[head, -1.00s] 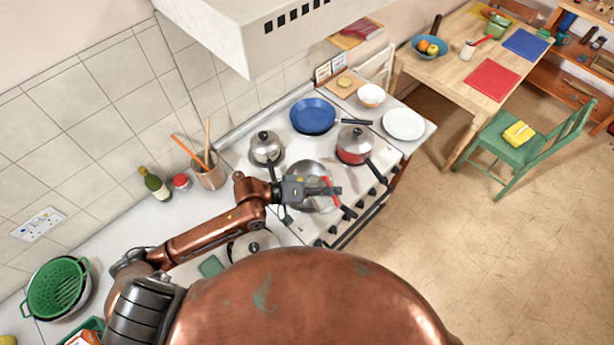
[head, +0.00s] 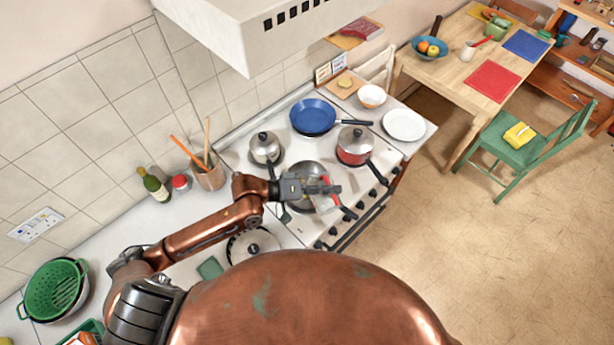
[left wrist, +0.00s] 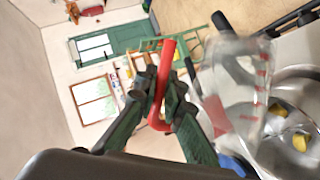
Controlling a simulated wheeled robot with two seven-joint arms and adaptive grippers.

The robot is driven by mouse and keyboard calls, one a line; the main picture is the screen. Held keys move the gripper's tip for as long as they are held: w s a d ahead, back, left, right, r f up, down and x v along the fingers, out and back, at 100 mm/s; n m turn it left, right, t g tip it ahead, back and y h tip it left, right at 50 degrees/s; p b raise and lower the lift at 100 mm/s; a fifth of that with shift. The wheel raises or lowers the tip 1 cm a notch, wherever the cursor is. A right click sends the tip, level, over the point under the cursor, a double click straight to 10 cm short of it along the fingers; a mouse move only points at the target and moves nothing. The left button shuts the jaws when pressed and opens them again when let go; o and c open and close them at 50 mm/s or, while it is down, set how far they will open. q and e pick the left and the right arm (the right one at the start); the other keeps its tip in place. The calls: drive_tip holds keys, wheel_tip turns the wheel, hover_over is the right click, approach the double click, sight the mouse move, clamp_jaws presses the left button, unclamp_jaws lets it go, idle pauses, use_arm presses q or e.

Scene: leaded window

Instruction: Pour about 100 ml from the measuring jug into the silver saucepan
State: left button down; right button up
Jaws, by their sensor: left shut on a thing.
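The clear measuring jug (left wrist: 238,95) has red marks and a red handle (left wrist: 163,85). My left gripper (head: 331,189) is shut on that handle and holds the jug (head: 326,203) above the open silver saucepan (head: 305,170) on the stove. The jug looks tilted in the left wrist view, where it partly covers the saucepan (left wrist: 302,90). Yellow pieces (left wrist: 300,142) show in or through the pan area. I cannot make out the liquid level or any stream. The gripper and jug hide part of the saucepan in the head view. My right gripper is not in view.
A small lidded silver pot (head: 265,147), a blue frying pan (head: 313,115) and a red lidded pan (head: 354,146) stand close by on the stove. Another lidded pot (head: 250,246) is partly hidden by my body. A utensil pot (head: 210,176) stands by the wall.

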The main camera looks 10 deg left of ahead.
sight(337, 201)
use_arm(q)
drive_tip(key=shift+w+a+r+b, duration=0.1)
drive_tip(key=shift+w+a+b, duration=0.15)
drive_tip(key=shift+b, duration=0.35)
drive_tip(key=s+d+p, duration=0.1)
drive_tip(key=p, duration=0.2)
drive_tip(key=s+d+r+m+t+y+p, duration=0.1)
drive_tip(key=p, duration=0.2)
drive_tip(key=shift+s+m+p, duration=0.15)
drive_tip(key=shift+m+p, duration=0.15)
drive_tip(key=shift+d+f, duration=0.1)
drive_tip(key=shift+f, duration=0.2)
drive_tip(key=shift+r, duration=0.1)
drive_tip(key=shift+s+d+m+y+p, duration=0.15)
drive_tip(key=shift+m+y+p, duration=0.15)
drive_tip(key=shift+m+p, duration=0.15)
drive_tip(key=shift+s+d+f+m+t, duration=0.25)
drive_tip(key=shift+s+f+t, duration=0.05)
drive_tip(key=shift+s+f, duration=0.05)
drive_tip(key=shift+w, duration=0.1)
